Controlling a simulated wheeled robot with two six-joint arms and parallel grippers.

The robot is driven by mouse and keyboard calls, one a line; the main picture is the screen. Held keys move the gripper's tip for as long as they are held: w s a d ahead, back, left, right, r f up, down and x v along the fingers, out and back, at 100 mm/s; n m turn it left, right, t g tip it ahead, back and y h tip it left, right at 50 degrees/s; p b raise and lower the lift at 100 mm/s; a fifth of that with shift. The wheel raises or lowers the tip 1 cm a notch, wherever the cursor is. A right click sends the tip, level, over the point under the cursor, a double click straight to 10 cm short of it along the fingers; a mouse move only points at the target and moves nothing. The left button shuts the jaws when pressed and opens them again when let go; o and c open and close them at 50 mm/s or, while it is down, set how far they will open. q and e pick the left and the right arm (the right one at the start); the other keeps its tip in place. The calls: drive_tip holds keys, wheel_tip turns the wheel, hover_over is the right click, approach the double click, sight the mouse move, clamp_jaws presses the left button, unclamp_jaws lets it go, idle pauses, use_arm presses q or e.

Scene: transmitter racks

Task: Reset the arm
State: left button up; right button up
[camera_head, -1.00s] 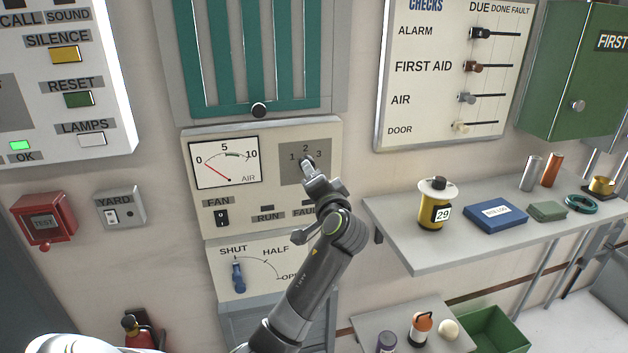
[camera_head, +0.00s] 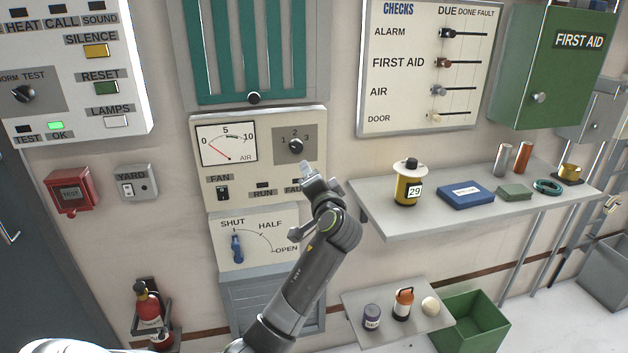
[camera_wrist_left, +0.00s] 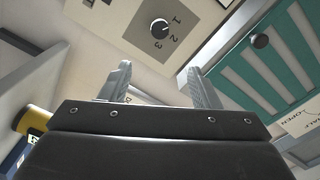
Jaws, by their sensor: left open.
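My left gripper (camera_head: 310,176) is open and empty, in front of the wall panel and just below the black 1-2-3 selector knob (camera_head: 296,146). It is apart from the knob in the picture, with the fingers pointing up toward the panel. In the left wrist view the two grey fingers (camera_wrist_left: 162,88) stand apart with nothing between them. The knob (camera_wrist_left: 160,28) shows beyond them on its grey plate. I cannot tell for sure which number it points at. My gripper partly hides the FAULT label. My right gripper is not in view.
The AIR gauge (camera_head: 227,145), FAN switch (camera_head: 222,193) and blue SHUT-HALF-OPEN lever (camera_head: 237,248) are beside my arm. A shelf (camera_head: 400,227) with a yellow canister (camera_head: 408,184) juts out to the right. A lower shelf (camera_head: 418,331) and green bin (camera_head: 470,315) stand below.

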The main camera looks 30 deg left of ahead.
use_arm(q)
drive_tip(key=shift+a, duration=0.1)
idle(0.3)
wheel_tip(320, 180, down, 23)
drive_tip(key=m+g+h, duration=0.1)
drive_tip(key=m+h, duration=0.2)
drive_tip(key=h, duration=0.2)
drive_tip(key=s+d+f+g+h, duration=0.1)
drive_tip(key=s+f+g+h, duration=0.1)
drive_tip(key=s+f, duration=0.65)
drive_tip(key=s+d+f+g+h, duration=0.1)
drive_tip(key=s+f+g, duration=0.15)
drive_tip(key=f, duration=1.15)
drive_tip(key=s+d+f+n+g+h, duration=0.1)
drive_tip(key=s+d+f+n, duration=0.1)
drive_tip(key=s+f, duration=0.6)
drive_tip(key=s+d+f+n+g+h, duration=0.1)
drive_tip(key=s+f, duration=0.6)
drive_tip(key=s, duration=1.5)
drive_tip(key=s+d+f+n+g+h, duration=0.2)
drive_tip(key=s+f, duration=0.6)
drive_tip(key=s, duration=0.7)
drive_tip(key=shift+s+d+f+n+g, duration=0.3)
drive_tip(key=shift+d+n+g, duration=0.25)
drive_tip(key=shift+g, duration=0.2)
